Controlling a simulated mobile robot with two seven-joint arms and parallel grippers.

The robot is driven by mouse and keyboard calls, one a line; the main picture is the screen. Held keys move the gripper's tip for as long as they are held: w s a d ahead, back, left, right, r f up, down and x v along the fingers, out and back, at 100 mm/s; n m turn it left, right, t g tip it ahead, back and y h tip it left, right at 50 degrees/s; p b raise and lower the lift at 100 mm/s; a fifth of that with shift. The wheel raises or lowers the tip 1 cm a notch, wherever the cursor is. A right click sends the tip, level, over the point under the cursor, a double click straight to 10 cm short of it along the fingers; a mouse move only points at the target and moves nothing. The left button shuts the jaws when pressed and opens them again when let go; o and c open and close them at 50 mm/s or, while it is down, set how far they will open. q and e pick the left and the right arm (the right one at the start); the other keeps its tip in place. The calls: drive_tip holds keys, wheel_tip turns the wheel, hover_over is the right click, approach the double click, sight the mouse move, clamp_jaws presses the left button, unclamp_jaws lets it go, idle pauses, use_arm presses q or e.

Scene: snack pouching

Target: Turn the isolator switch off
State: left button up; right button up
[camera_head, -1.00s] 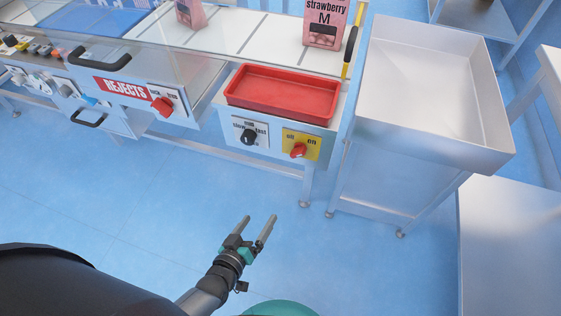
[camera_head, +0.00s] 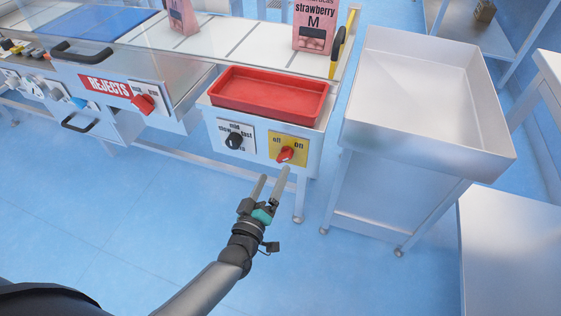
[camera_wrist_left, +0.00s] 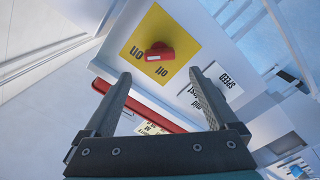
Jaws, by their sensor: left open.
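The isolator switch is a red rotary knob (camera_head: 285,154) on a yellow plate (camera_head: 274,141) marked "off" and "on", on the front of the machine. In the head view the knob looks tilted toward "on", but its exact setting is hard to read. My left gripper (camera_head: 273,174) is open and empty, just below and in front of the switch, apart from it. In the left wrist view the red knob (camera_wrist_left: 160,53) shows beyond and between the open fingers (camera_wrist_left: 160,75). My right gripper is not in view.
A black speed knob (camera_head: 234,141) sits left of the switch. A red tray (camera_head: 270,92) rests above the panel. A red knob (camera_head: 143,104) is by the "REJECTS" sign. A metal bin (camera_head: 425,140) stands to the right. The floor in front is clear.

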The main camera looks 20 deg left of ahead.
sight(281, 158)
use_arm(q)
drive_tip(key=w+b, duration=0.1)
drive_tip(key=w, duration=0.3)
drive_tip(key=shift+w+d+f, duration=0.1)
drive_tip(key=shift+w, duration=0.3)
drive_tip(key=shift+w+b, duration=0.5)
drive_tip(key=shift+w, duration=0.5)
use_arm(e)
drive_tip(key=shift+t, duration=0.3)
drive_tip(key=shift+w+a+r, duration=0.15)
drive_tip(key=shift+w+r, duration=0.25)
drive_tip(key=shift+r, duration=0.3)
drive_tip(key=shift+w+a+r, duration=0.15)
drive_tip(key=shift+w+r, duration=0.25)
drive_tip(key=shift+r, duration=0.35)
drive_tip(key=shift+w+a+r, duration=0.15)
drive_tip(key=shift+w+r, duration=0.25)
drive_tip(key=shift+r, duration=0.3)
use_arm(q)
drive_tip(key=c, duration=1.4)
drive_tip(key=shift+o, duration=0.2)
